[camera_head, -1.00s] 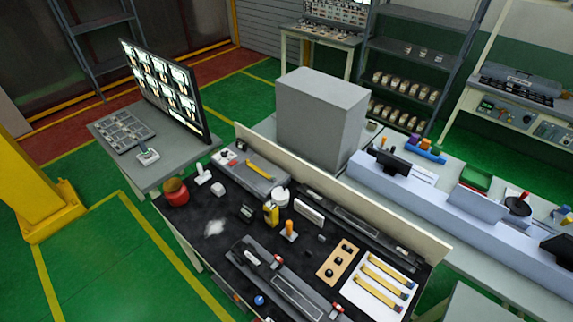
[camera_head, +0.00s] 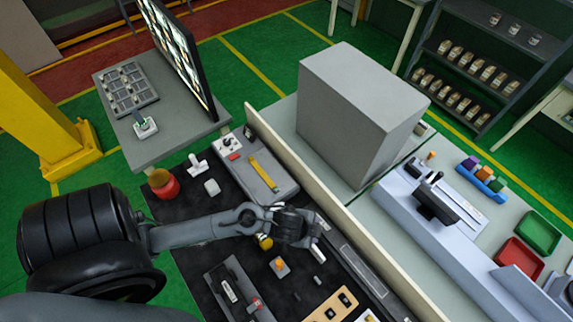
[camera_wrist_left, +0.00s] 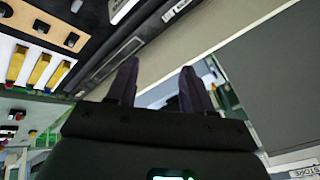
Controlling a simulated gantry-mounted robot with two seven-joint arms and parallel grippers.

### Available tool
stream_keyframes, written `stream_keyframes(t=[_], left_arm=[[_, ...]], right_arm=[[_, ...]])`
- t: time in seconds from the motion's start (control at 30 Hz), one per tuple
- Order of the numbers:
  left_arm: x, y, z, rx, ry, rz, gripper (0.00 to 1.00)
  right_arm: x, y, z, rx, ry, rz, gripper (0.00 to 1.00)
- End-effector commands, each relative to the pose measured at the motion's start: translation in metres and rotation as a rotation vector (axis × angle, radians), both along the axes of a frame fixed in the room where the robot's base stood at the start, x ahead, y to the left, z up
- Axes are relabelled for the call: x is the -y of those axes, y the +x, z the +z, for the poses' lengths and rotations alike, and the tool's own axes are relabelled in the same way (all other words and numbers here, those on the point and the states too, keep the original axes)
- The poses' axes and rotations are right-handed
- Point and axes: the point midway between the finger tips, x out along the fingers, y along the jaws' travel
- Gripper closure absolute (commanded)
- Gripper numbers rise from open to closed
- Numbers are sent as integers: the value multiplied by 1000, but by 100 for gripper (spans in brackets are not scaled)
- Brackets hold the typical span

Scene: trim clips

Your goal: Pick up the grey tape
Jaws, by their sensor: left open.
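My left gripper (camera_head: 310,230) reaches in from the left over the dark bench mat. Its two dark fingers (camera_wrist_left: 158,85) stand apart in the left wrist view with nothing between them. I cannot clearly make out the grey tape. A pale roll shows only as a small sliver (camera_head: 277,208) behind my left wrist in the head view; I cannot tell for sure that it is the tape. A yellow item (camera_head: 264,242) is partly hidden under the wrist. My right gripper is not in view.
A cream divider (camera_head: 300,175) runs along the back of the bench, close to my left gripper. A large grey box (camera_head: 350,115) stands behind it. A red pot (camera_head: 163,183) and a grey tray with a yellow tool (camera_head: 263,173) lie to the left.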

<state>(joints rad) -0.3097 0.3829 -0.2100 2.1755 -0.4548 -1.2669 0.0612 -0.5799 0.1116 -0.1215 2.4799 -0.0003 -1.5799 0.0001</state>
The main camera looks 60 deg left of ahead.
Motion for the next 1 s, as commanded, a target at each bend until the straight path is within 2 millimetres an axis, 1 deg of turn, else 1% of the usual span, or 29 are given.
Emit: stream_keyframes(t=[0.03, 0.07, 0.17, 0.27, 0.3, 0.37, 0.4, 0.47, 0.5, 0.6, 0.63, 0.7, 0.8, 0.93, 1.0], left_arm=[[-5, 11, -11, 7, 36, -75, 49], [-7, 16, -16, 9, 54, -121, 49], [-24, 33, -37, -2, 116, -280, 49], [-56, 44, -58, -53, 175, -432, 49], [-74, 47, -65, -86, 194, -488, 49], [-106, 49, -72, -148, 218, -556, 49], [-128, 48, -74, -192, 226, -594, 49], [-160, 44, -73, -260, 232, -629, 49], [-179, 41, -72, -302, 232, -643, 49], [-216, 31, -64, -386, 221, -661, 49], [-224, 29, -62, -406, 219, -662, 49], [-237, 24, -60, -439, 209, -663, 49], [-246, 19, -66, -463, 199, -663, 49], [-247, 18, -84, -470, 194, -662, 49], [-247, 18, -91, -468, 195, -662, 49]], right_arm=[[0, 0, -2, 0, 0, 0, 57], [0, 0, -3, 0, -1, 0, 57], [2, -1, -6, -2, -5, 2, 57], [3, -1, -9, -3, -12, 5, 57], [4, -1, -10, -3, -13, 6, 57], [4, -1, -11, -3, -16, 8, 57], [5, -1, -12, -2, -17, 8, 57], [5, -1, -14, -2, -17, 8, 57], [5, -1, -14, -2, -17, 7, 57], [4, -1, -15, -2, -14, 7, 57], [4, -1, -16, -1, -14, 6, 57], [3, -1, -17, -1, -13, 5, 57], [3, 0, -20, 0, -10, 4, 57], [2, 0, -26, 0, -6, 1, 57], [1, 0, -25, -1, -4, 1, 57]])
